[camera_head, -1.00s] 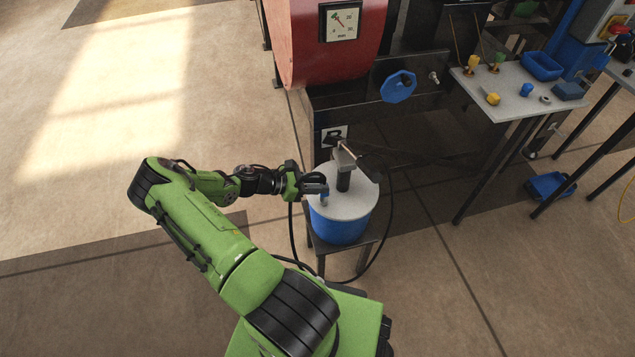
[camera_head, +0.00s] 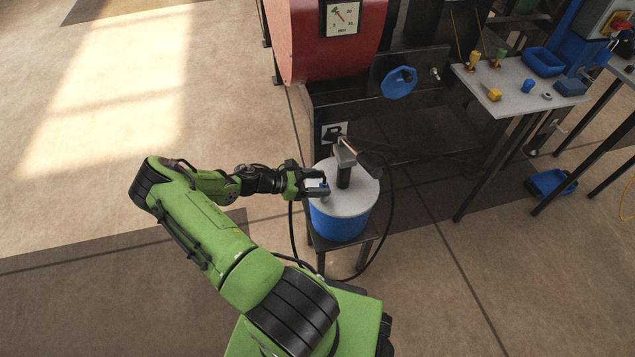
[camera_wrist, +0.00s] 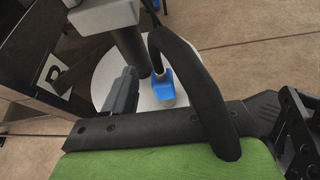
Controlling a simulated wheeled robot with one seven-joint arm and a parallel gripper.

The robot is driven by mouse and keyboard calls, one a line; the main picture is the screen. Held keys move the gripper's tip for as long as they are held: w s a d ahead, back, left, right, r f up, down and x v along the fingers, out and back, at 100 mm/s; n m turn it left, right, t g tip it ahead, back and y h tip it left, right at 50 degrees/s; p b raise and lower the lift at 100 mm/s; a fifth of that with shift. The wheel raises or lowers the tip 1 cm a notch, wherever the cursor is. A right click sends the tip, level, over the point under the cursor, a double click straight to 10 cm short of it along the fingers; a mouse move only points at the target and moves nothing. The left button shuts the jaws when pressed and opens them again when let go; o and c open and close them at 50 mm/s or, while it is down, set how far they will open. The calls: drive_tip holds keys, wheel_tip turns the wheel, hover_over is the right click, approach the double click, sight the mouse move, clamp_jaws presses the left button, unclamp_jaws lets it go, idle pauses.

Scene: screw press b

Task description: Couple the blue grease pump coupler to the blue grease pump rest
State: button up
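The blue grease pump coupler (camera_wrist: 163,85) is a small blue block with a black hose running into its top. In the wrist view it stands over the pale lid, with a short pale piece under it; I cannot tell the rest apart there. It shows as a tiny blue spot by my fingers in the head view (camera_head: 323,183). My gripper (camera_head: 320,190) is at the lid's left edge. One grey finger (camera_wrist: 121,93) stands left of the coupler with a strip of lid between them, so it looks open. The other finger is hidden behind the hose in the wrist view.
The blue drum (camera_head: 338,222) with a pale lid and black pump post (camera_head: 344,176) sits on a dark stool (camera_head: 364,243). The hose (camera_wrist: 190,80) arches close over my gripper. The press (camera_head: 398,83) stands behind; a small-parts table (camera_head: 515,92) is at right.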

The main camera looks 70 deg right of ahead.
drive_tip(key=p+v, duration=0.3)
drive_tip(key=v, duration=1.2)
drive_tip(key=shift+w+r, duration=0.15)
drive_tip(key=shift+w, duration=0.15)
drive_tip(key=shift+a, duration=0.1)
